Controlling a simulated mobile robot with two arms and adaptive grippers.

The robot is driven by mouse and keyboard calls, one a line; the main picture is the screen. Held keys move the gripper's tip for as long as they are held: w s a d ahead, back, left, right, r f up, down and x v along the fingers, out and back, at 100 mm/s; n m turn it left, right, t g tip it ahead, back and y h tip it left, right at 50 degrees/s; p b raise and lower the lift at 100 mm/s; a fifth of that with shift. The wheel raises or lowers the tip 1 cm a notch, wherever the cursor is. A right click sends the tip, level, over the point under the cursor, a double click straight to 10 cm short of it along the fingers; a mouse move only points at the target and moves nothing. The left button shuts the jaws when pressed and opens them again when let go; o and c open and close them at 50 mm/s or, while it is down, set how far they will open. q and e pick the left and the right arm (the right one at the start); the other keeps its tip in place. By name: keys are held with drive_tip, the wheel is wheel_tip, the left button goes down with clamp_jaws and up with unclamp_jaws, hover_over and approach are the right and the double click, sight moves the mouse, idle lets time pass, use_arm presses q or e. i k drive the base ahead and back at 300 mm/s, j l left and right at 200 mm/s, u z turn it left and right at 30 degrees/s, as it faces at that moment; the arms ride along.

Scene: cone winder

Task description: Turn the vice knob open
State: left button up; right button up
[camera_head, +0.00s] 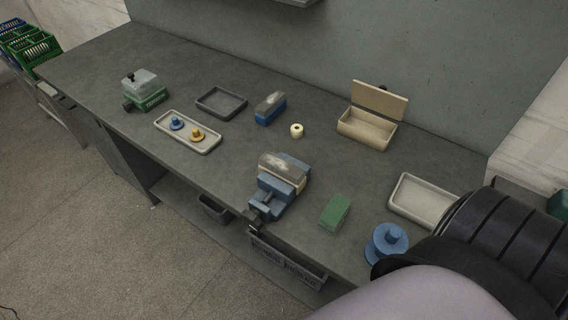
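The blue vice (275,190) is mounted at the front edge of the grey workbench, near the middle of the picture. A worn grey-beige block shows at its top. Its dark knob (253,219) sticks out toward the front, past the bench edge. The picture is too small to tell whether the jaws are apart. Neither of my grippers is in view. A large black ribbed and pale lilac part, probably my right arm, fills the lower right corner, well to the right of the vice, and hides that bench corner.
A green block (335,212), blue spool-like piece (387,243) and pale tray (421,202) lie right of the vice. Behind are a cream roll (296,131), blue-grey block (270,108) and open box (366,128). Trays and a green device (145,90) stand left.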

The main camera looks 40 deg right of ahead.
sight(251, 219)
drive_tip(key=z, duration=0.45)
drive_tip(key=i+j+z, duration=0.1)
drive_tip(key=z, duration=0.85)
drive_tip(key=j+z, duration=0.15)
drive_tip(key=z, duration=0.3)
drive_tip(key=j+z, duration=0.1)
drive_tip(key=z, duration=0.35)
drive_tip(key=j+z, duration=0.45)
drive_tip(key=k+j+z, duration=0.1)
drive_tip(key=j+z, duration=0.3)
drive_tip(key=k+j+z, duration=0.15)
drive_tip(key=j+z, duration=0.3)
drive_tip(key=k+j+z, duration=0.2)
drive_tip(key=j+z, duration=0.2)
